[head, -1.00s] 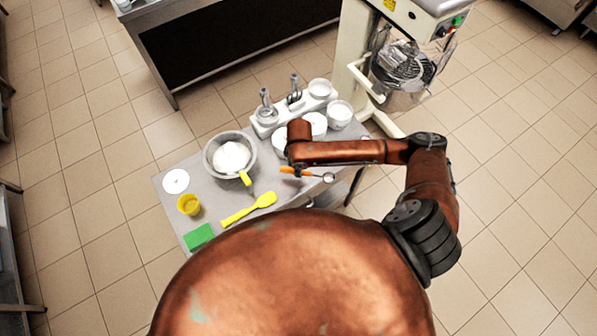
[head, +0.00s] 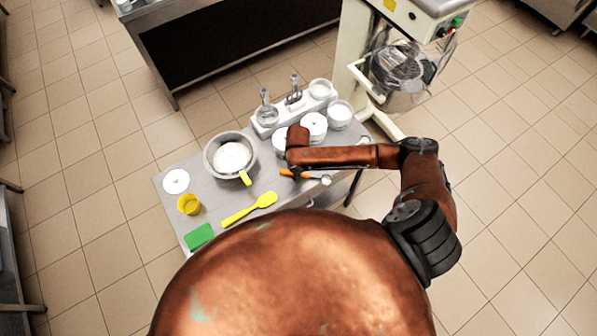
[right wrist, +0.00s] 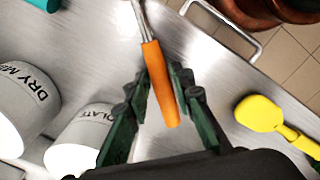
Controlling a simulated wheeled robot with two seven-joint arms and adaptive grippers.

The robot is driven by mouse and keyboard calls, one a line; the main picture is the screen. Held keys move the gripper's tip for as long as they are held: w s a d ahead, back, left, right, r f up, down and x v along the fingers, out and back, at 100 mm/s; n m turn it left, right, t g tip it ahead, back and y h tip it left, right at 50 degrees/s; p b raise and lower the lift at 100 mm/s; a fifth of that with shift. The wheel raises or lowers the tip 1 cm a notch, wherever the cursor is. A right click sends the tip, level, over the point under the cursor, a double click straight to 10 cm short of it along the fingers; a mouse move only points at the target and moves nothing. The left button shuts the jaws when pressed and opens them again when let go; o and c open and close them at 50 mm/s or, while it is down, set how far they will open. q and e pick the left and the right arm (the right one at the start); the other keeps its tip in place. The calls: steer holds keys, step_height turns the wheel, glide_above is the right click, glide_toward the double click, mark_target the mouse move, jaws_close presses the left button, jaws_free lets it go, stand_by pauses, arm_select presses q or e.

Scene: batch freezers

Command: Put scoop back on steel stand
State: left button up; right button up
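The scoop has an orange handle (head: 288,173) and a small steel bowl (head: 325,180), near the right end of the steel table (head: 285,190). In the right wrist view its handle (right wrist: 163,85) runs between the dark green fingers of my right gripper (right wrist: 160,80), with the tips close against both sides. The scoop's bowl is cut off at the top there. In the head view my right forearm hides this gripper. I cannot tell for sure which thing is the steel stand; a bent steel loop (right wrist: 230,30) shows at the table edge. My left gripper is out of view.
White tubs, one labelled DRY MIX (right wrist: 25,105), stand close beside the gripper. A yellow spatula (head: 250,208), mixing bowl (head: 212,165), yellow cup (head: 188,204) and green sponge (head: 198,237) lie further left. A rack (head: 285,113) with metal tools stands at the back.

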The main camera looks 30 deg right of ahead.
steer(key=shift+o, duration=1.2)
steer(key=shift+r, duration=0.1)
step_height(320, 180, up, 12)
steer(key=shift+s+a, duration=0.15)
steer(key=shift+s, duration=0.05)
